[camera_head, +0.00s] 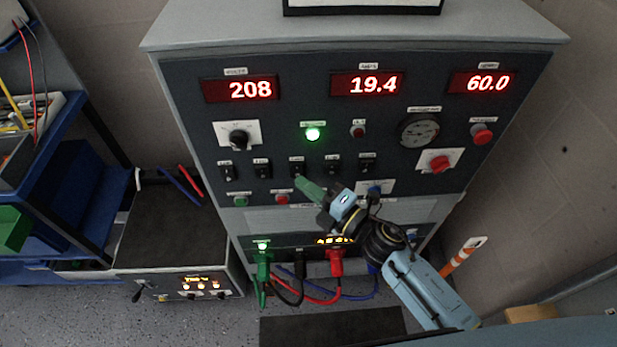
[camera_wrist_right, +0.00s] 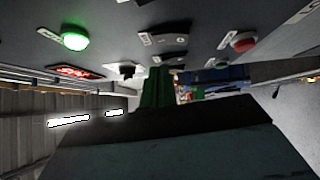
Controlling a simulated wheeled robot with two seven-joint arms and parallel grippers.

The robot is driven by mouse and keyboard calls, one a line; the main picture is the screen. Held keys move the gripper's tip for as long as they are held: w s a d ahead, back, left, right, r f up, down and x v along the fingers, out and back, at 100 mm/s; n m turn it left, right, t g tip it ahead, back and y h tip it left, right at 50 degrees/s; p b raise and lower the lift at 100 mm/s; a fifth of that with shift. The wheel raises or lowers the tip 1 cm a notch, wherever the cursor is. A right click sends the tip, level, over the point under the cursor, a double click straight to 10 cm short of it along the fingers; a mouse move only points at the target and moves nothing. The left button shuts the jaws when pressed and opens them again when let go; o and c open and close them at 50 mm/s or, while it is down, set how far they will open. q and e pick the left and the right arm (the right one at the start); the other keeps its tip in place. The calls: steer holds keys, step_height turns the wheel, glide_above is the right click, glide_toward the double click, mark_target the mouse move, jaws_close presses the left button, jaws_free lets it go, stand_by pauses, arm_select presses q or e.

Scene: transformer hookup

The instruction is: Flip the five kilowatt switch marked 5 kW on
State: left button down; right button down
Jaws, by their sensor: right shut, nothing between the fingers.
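A row of small black switches with white label plates above them runs across the dark front panel of the grey cabinet (camera_head: 182,120). The label print is too small to read, so I cannot tell which switch is marked 5 kW. My right gripper (camera_head: 301,182) has green fingers, shut and empty, with the tips just below the middle switch (camera_head: 297,169). I cannot tell whether they touch it. In the right wrist view the green fingers (camera_wrist_right: 157,88) point toward the panel, with black switches (camera_wrist_right: 165,39) close above them. My left gripper is out of view.
Red displays read 208 (camera_head: 250,89), 19.4 (camera_head: 373,85) and 60.0 (camera_head: 488,83). A green lamp (camera_head: 313,134) is lit. A red knob (camera_head: 439,163) sits right of the switches. Cables plug in below. A smaller unit (camera_head: 180,240) and blue shelving stand left.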

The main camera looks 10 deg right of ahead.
steer(key=r+v, duration=0.1)
steer(key=v, duration=0.9)
steer(key=shift+s+r, duration=0.3)
steer(key=shift+s, duration=0.25)
steer(key=shift+a, duration=0.1)
steer(key=s+d+f+m+g+h, duration=0.1)
steer(key=s+d+f+m+h, duration=0.15)
steer(key=f+m, duration=0.45)
steer(key=s+d+f+m+g+h+b, duration=0.15)
steer(key=d+f+h, duration=0.25)
steer(key=f, duration=0.8)
steer(key=s+d+f+m+g+h, duration=0.1)
steer(key=s+d+f+m+h, duration=0.2)
steer(key=f+m, duration=0.45)
steer(key=s+d+f+m+g+h, duration=0.1)
steer(key=s+f+m+g, duration=0.3)
steer(key=s+f, duration=0.5)
steer(key=s+d+f+m+g+h, duration=0.1)
steer(key=s+f+m+g, duration=0.3)
steer(key=s+f, duration=0.6)
steer(key=s+d+g, duration=0.1)
steer(key=s, duration=0.6)
steer(key=shift+s+h, duration=0.35)
steer(key=shift+s, duration=0.05)
steer(key=shift+d+g, duration=0.1)
steer(key=shift+g, duration=0.15)
